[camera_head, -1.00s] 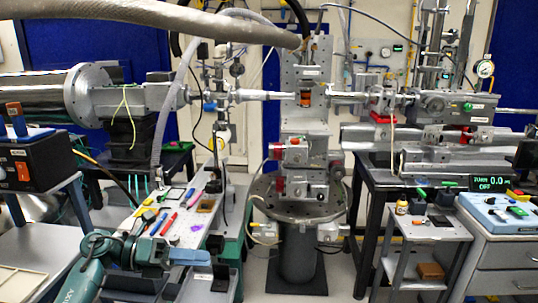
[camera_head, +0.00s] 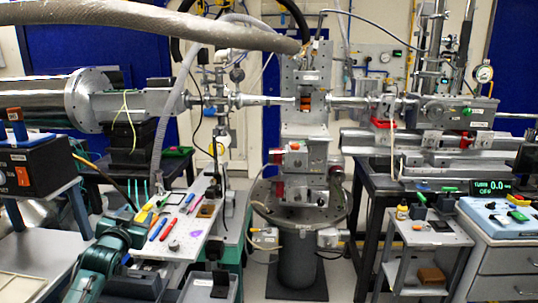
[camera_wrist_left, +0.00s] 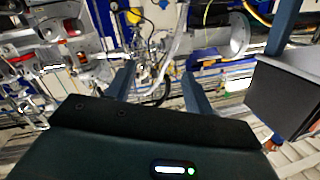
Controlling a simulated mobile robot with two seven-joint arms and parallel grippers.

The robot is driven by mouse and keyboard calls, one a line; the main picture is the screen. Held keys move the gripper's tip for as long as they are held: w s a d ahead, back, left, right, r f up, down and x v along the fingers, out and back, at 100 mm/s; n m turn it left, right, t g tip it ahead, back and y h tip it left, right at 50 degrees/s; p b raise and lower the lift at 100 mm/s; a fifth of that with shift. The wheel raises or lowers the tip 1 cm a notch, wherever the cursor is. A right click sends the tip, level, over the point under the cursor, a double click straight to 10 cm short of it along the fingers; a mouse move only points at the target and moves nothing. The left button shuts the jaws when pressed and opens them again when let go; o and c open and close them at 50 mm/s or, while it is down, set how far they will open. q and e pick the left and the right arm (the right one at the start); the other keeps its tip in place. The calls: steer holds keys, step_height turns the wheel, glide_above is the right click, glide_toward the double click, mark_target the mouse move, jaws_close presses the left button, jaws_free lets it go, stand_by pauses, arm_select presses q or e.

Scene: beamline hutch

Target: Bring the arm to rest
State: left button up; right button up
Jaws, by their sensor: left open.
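My left arm (camera_head: 112,240) comes in from the lower left in the head view. Its wrist is beside the left end of the narrow bench; the fingers are hard to make out there. In the left wrist view my left gripper (camera_wrist_left: 158,82) shows two dark fingers spread apart with nothing between them. Beamline equipment shows blurred beyond the fingertips. My right gripper is in neither view.
The bench (camera_head: 180,244) near my left arm holds pens and small tools. A black control box (camera_head: 30,165) stands at the left. The round-based sample stage (camera_head: 300,212) is in the middle. A small cart (camera_head: 432,236) stands at the right, with open floor before the stage.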

arm_select(q)
steer(key=s+d+f+g+h, duration=0.1)
steer(key=s+d+f, duration=0.4)
steer(key=s+f, duration=0.3)
steer(key=s+d+f+m+g+h, duration=0.1)
steer(key=s+d+f+g+h, duration=0.1)
steer(key=s+d+f, duration=0.45)
steer(key=s+d+f+g+h, duration=0.1)
steer(key=s+d+f, duration=0.3)
steer(key=s+f, duration=0.55)
steer(key=s+d+g, duration=0.1)
steer(key=s+d, duration=0.1)
steer(key=s, duration=0.5)
steer(key=s+d+g+h, duration=0.1)
steer(key=s+d, duration=0.2)
steer(key=s, duration=0.5)
steer(key=shift+f+n, duration=0.3)
steer(key=shift+f, duration=0.15)
steer(key=shift+d, duration=0.1)
